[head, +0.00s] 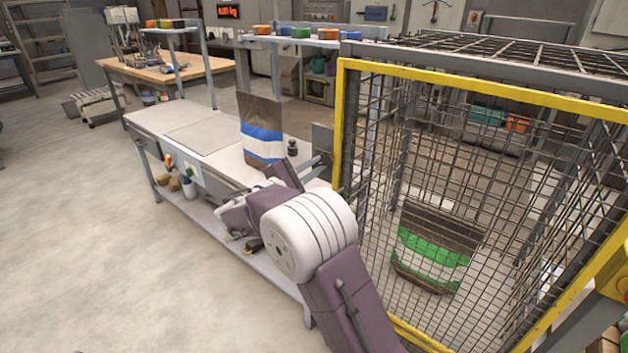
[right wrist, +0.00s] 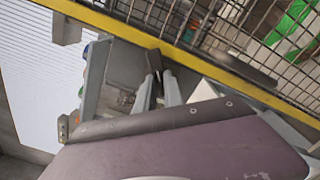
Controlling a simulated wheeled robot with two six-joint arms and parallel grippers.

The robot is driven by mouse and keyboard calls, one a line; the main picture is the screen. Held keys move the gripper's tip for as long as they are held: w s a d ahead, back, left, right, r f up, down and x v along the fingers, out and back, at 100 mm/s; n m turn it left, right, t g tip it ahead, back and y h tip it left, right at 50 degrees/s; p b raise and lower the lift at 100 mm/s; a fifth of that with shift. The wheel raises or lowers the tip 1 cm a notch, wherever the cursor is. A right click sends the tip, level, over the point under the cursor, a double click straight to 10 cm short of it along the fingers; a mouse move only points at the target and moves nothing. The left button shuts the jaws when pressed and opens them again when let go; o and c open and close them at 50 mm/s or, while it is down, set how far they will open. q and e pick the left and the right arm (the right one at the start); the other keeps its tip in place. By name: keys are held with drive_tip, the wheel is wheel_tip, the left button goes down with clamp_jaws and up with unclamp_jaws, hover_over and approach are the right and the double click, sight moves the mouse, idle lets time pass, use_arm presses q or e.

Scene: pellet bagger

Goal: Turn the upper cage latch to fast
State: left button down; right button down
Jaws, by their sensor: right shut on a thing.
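The cage (head: 440,180) has wire mesh and a yellow frame and fills the right of the head view. My right gripper (head: 320,162) reaches to the left yellow post of the cage, beside a grey plate (head: 322,138). In the right wrist view my right gripper (right wrist: 158,82) is shut on a small dark bar, which looks like the upper latch's handle (right wrist: 154,60), just beside the yellow frame edge (right wrist: 125,32). My wrist and the small size hide how far the latch is turned. My left gripper is not in view.
Inside the cage stands a brown bag with a green band (head: 430,255). A bag with a blue band (head: 261,130) and a small dark weight (head: 292,147) stand on the grey bench (head: 165,117) to the left. The floor at left is clear.

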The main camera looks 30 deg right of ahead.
drive_tip(key=shift+f+m+b, duration=0.15)
drive_tip(key=shift+m+b, duration=1.7)
drive_tip(key=shift+b, duration=0.6)
drive_tip(key=shift+f+m+b, duration=0.15)
drive_tip(key=shift+m+b, duration=1.7)
drive_tip(key=shift+b, duration=0.55)
drive_tip(key=c, duration=1.5)
unclamp_jaws()
drive_tip(key=shift+r, duration=0.1)
drive_tip(key=shift+o, duration=0.2)
drive_tip(key=shift+s+a, duration=0.1)
